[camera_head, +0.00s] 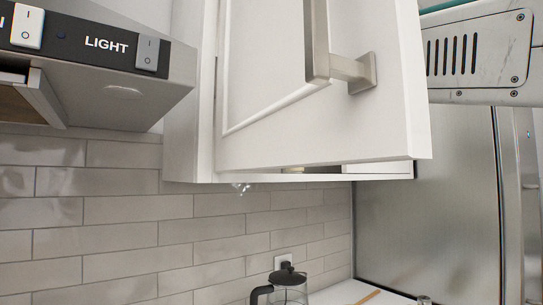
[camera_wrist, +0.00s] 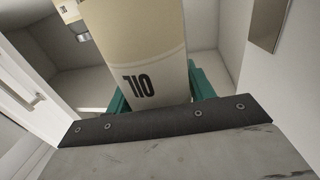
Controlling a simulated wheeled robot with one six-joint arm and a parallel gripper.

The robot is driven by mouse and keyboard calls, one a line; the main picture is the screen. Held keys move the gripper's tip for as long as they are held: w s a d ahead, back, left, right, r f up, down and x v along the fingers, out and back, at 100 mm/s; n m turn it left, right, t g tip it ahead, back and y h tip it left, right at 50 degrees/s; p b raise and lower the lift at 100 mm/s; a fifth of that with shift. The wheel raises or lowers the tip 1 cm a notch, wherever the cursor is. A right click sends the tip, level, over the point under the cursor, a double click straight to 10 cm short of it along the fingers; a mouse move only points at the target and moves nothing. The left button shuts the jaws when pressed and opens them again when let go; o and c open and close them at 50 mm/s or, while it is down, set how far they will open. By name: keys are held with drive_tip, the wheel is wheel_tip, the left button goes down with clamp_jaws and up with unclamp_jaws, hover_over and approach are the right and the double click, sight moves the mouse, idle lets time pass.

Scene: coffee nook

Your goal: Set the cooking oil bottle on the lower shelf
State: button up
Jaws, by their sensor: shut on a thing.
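In the wrist view a tall cream bottle with a tan band (camera_wrist: 140,58) bears the letters OIL, which appear upside down. My gripper (camera_wrist: 160,92) has teal fingers on both sides of the bottle and is shut on it. The bottle is inside or at the opening of a pale cabinet (camera_wrist: 208,22); its far end runs out of the picture. I cannot tell whether it touches a shelf. In the head view the white wall cabinet (camera_head: 190,110) has its door (camera_head: 270,75) open, and the door hides the inside, the bottle and my gripper's fingers.
A similar labelled item (camera_wrist: 72,12) stands deeper in the cabinet, upper left. The open door's metal handle (camera_head: 340,65) juts out. The range hood (camera_head: 120,85) is at left, the steel fridge (camera_head: 425,200) at right. A French press (camera_head: 287,285) stands on the counter below.

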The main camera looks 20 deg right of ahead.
drive_tip(key=w+f, duration=0.3)
drive_tip(key=w, duration=1.3)
drive_tip(key=shift+f, duration=0.2)
drive_tip(key=shift+a+f, duration=0.1)
drive_tip(key=shift+f, duration=0.05)
drive_tip(key=o, duration=1.5)
drive_tip(key=shift+f, duration=0.1)
